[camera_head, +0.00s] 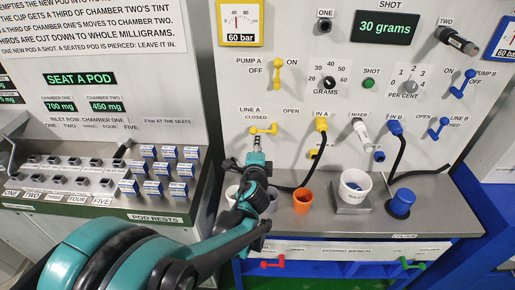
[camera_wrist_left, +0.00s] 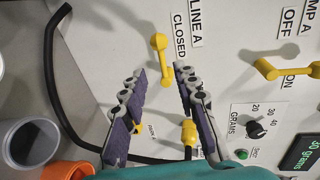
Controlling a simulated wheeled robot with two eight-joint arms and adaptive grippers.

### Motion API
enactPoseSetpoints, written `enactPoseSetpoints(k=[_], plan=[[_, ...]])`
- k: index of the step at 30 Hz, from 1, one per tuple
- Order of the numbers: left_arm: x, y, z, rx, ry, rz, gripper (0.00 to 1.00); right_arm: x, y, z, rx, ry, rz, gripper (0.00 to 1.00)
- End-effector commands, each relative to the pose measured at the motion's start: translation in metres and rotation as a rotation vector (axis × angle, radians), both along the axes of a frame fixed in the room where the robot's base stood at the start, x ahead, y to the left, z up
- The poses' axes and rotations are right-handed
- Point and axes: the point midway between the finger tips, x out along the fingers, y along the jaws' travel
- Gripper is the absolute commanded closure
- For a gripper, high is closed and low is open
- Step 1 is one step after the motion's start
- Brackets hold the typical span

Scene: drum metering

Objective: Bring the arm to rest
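My left arm comes in from the lower left in the head view, and its gripper (camera_head: 257,146) is in front of the dosing panel, just below the yellow LINE A lever (camera_head: 263,130). In the left wrist view the two fingers of the left gripper (camera_wrist_left: 157,76) are apart with nothing held between them. The LINE A lever (camera_wrist_left: 161,60) is beyond the fingertips, beside the word CLOSED; it looks clear of the fingers, but contact is hard to judge. My right gripper is in neither view.
An orange cup (camera_head: 302,200), a white cup on a scale (camera_head: 354,188) and a blue capped container (camera_head: 401,203) stand on the steel bench. Yellow and blue levers and black hoses project from the panel. A pod rack (camera_head: 75,180) is at left.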

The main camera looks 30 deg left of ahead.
Motion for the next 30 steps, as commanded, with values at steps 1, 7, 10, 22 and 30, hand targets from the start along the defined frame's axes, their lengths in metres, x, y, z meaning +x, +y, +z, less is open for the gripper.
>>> enactPoseSetpoints(k=[1, 7, 10, 22, 30], plan=[[-0.004, -0.003, 0.001, 0.0, 0.0, 0.0, 0.7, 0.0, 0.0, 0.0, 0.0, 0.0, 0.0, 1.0], [-0.011, -0.007, 0.002, 0.0, 0.0, 0.0, 0.7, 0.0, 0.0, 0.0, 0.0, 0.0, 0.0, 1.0], [-0.011, -0.007, 0.002, 0.0, 0.0, 0.001, 0.7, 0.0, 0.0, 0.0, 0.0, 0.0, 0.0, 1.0], [-0.011, -0.007, 0.002, -0.002, 0.0, 0.001, 0.7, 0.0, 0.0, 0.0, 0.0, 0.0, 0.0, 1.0], [-0.045, -0.043, -0.012, -0.403, -0.026, 0.091, 0.7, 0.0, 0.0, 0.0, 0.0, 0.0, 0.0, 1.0]])
